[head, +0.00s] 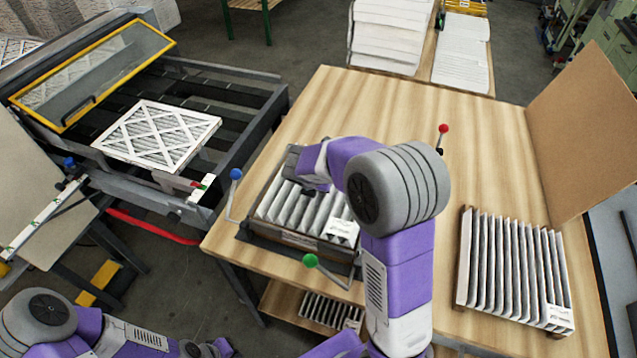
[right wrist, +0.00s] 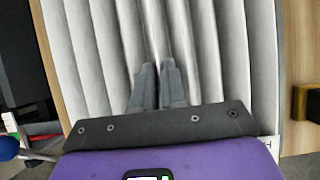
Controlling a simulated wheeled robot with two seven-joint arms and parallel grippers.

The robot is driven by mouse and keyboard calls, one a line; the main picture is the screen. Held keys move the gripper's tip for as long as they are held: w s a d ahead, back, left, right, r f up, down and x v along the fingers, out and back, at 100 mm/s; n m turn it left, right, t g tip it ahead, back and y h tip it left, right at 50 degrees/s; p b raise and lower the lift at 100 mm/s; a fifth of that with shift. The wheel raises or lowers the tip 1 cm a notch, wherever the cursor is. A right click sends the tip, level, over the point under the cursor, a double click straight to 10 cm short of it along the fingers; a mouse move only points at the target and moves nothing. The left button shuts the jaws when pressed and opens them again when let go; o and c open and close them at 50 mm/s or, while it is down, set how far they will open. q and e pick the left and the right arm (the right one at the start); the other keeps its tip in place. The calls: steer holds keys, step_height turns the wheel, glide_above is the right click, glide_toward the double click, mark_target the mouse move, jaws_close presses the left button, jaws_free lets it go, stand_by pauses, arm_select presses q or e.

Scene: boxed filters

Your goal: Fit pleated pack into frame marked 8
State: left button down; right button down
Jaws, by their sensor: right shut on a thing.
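A white pleated pack (head: 290,207) lies in a dark holder (head: 262,238) on the wooden table, and its pleats fill much of the right wrist view (right wrist: 90,60). My right gripper (head: 312,188) is over this pack. In the right wrist view its fingers (right wrist: 158,72) are close together, shut on a pleat near the middle. My arm hides part of the pack and holder. A second pleated pack (head: 510,262) with a label lies at the table's right. No number 8 is legible. My left arm is low at the left; its gripper (head: 212,348) is partly cut off.
A finished-looking cardboard filter (head: 158,135) lies on the conveyor at left beside a yellow-framed guard (head: 95,75). A brown board (head: 585,130) stands at right. The table's back middle is clear.

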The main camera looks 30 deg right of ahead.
steer(key=shift+f+b, duration=1.15)
steer(key=shift+f, duration=0.5)
steer(key=c, duration=1.4)
jaws_free()
steer(key=shift+c, duration=0.2)
steer(key=shift+r, duration=0.1)
steer(key=shift+r+p, duration=2.25)
steer(key=shift+p, duration=0.05)
